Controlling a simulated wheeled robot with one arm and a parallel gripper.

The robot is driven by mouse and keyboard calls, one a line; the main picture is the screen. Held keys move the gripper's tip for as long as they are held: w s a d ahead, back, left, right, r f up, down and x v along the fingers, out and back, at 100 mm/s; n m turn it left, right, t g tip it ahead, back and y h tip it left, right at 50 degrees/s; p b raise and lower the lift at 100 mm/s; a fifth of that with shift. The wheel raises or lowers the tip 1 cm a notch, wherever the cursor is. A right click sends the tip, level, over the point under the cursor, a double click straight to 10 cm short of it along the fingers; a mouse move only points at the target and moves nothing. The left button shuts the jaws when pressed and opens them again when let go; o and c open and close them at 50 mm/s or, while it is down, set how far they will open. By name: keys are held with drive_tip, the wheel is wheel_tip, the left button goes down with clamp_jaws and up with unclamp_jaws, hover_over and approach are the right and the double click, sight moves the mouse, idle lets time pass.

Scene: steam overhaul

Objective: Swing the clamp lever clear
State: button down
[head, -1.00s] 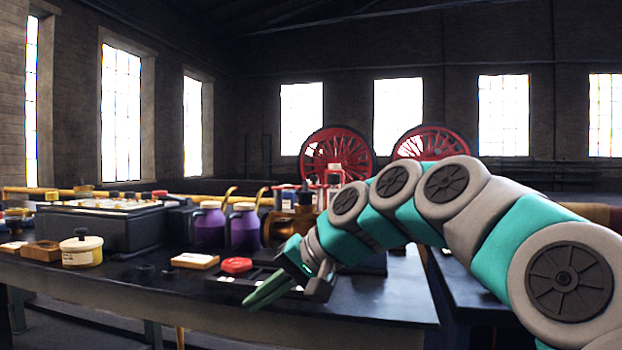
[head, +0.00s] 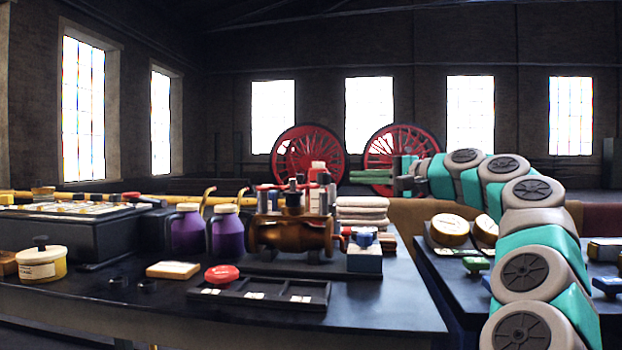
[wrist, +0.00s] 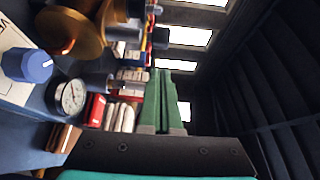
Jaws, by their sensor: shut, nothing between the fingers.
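My gripper (head: 358,176) is raised above the right side of the bench in the head view, its green fingers pointing left. The fingers are close together and empty; they also show in the wrist view (wrist: 160,78). A copper-brown fixture (head: 290,234) with a dark top stands on the bench, below and left of my gripper. It also shows tilted in the wrist view (wrist: 75,30). A small red part (head: 347,231) sits at its right side. I cannot tell which part is the clamp lever. My gripper touches nothing that I can see.
A blue-and-white block (head: 365,261) stands right of the fixture, with a stack of cloths (head: 362,209) behind. Purple jugs (head: 226,234) stand to the left. A black tray (head: 262,289) lies in front. A gauge (wrist: 70,97) shows in the wrist view. The bench's right front is clear.

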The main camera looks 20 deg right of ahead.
sight(303, 177)
drive_tip(key=shift+w, duration=0.1)
drive_tip(key=p+x, duration=0.1)
drive_tip(key=x, duration=1.3)
idle(0.4)
